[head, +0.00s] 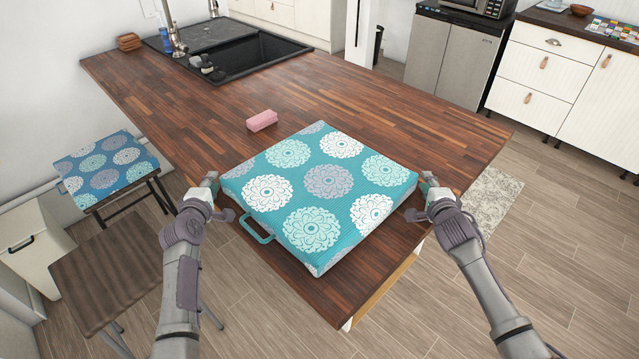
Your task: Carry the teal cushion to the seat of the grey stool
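The teal cushion (315,243), square with large white and greyish flower medallions and a teal handle loop at its near left side, is over the near end of the wooden counter. I cannot tell whether it rests flat or is slightly raised. My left gripper (211,183) is at its left corner and my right gripper (427,182) at its right corner. Both fingertips seem to touch or nearly touch it; their opening is hard to see. A stool with a bare grey-brown seat (108,262) stands at the lower left, below the counter.
A similar blue patterned cushion (104,165) lies on another dark-legged stool at the left. The counter (400,122) holds a pink block (262,121), a black sink (245,60) and brown coasters (129,42). A cream cabinet (30,240) stands beside the stools. Floor at right is open.

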